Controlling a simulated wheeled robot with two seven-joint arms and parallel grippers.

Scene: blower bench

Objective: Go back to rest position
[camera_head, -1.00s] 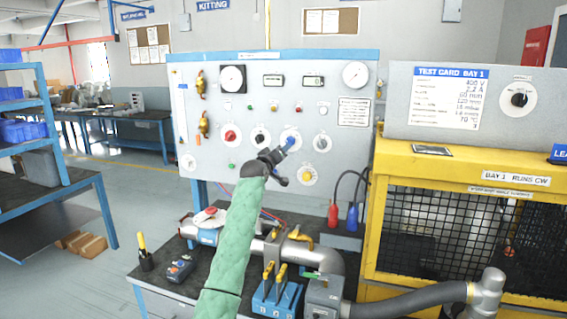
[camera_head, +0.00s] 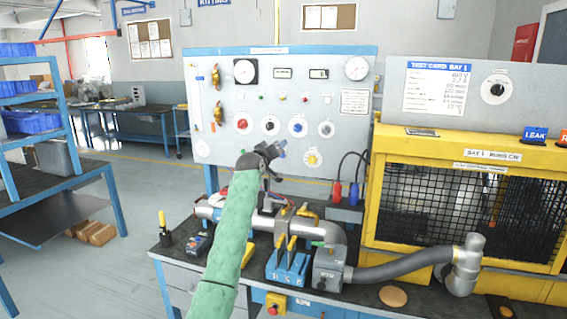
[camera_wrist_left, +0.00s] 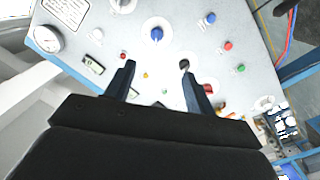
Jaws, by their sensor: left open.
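My left gripper (camera_head: 273,151) is at the end of the green-sleeved arm, in front of the lower part of the control panel (camera_head: 350,135). It also shows in the left wrist view (camera_wrist_left: 160,85), with its two dark fingers spread and nothing between them. The panel's blue knob (camera_head: 298,125) is just up and right of the gripper in the head view, with a visible gap from it. In the left wrist view the blue knob (camera_wrist_left: 156,33) lies beyond the fingertips. My right gripper is in neither view.
The bench below carries a grey pipe (camera_head: 325,232), a blue block with yellow-handled tools (camera_head: 288,267) and a handheld meter (camera_head: 197,244). A yellow mesh cage (camera_head: 440,205) stands right. Blue shelving (camera_head: 50,175) stands left, with open floor between.

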